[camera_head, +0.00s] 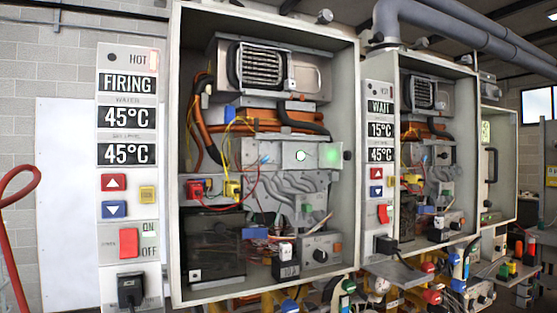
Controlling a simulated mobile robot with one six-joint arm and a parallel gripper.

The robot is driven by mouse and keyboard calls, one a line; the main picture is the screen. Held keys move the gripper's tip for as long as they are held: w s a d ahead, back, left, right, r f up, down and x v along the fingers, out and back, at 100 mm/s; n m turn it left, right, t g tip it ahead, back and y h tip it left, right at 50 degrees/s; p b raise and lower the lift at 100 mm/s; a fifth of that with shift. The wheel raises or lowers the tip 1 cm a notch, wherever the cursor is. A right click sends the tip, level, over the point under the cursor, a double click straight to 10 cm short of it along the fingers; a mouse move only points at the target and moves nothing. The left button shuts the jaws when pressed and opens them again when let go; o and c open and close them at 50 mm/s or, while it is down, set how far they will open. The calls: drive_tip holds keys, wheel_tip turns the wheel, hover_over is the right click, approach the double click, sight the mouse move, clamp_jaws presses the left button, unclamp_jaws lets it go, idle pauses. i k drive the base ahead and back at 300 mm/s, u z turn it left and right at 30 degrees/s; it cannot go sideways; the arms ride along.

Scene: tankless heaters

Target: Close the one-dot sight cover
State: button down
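The nearest open heater cabinet (265,10) holds a pale metal plate (270,150) in its middle. On the plate are one round white spot with a dark rim (301,156) and a glowing green spot (330,155) to its right. A small dark round part (347,156) sits at the cabinet's right inner wall, level with them. I cannot tell for sure which part is the sight cover or whether the white spot is its one dot. A second cabinet (435,62) shows similar, smaller parts. My gripper is not in view.
The left control panel (128,70) reads FIRING and 45°C; the second panel (379,95) reads WAIT and 15°C. Wires, copper pipes (270,122) and a dark clear box (210,245) crowd the cabinet. A shelf (405,275) juts out at lower right. A red hose (15,240) hangs at left.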

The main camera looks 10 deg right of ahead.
sight(332, 155)
drive_tip(key=u, duration=2.95)
drive_tip(key=k, duration=2.55)
drive_tip(key=z, duration=1.4)
drive_tip(key=i, duration=1)
drive_tip(key=z, duration=0.1)
